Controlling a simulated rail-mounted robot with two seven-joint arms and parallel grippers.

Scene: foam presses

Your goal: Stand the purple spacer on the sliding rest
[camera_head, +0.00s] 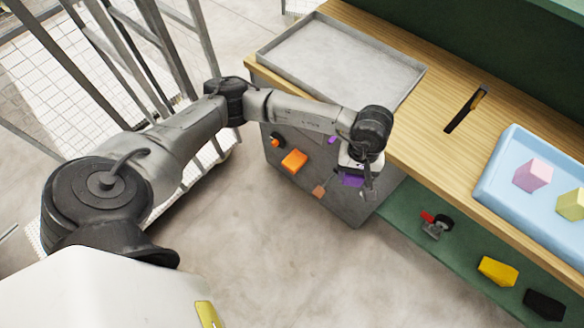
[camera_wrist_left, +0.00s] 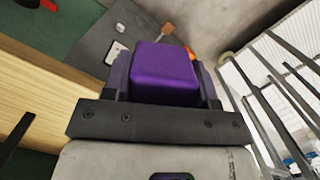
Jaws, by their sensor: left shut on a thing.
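The purple spacer (camera_head: 351,180) is a block with rounded edges. My left gripper (camera_head: 366,184) is shut on it and holds it in front of the wooden bench, by a dark grey surface (camera_head: 348,212). In the left wrist view the spacer (camera_wrist_left: 165,72) fills the space between the two fingers. I cannot tell for sure which part is the sliding rest. My right gripper is not in view.
An empty metal tray (camera_head: 335,60) lies on the bench top (camera_head: 415,145). A light blue tray (camera_head: 490,185) holds pink and yellow blocks. An orange block (camera_head: 294,161) shows at the grey surface. A lower green shelf (camera_head: 400,215) carries a red-and-black tool, yellow and black blocks.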

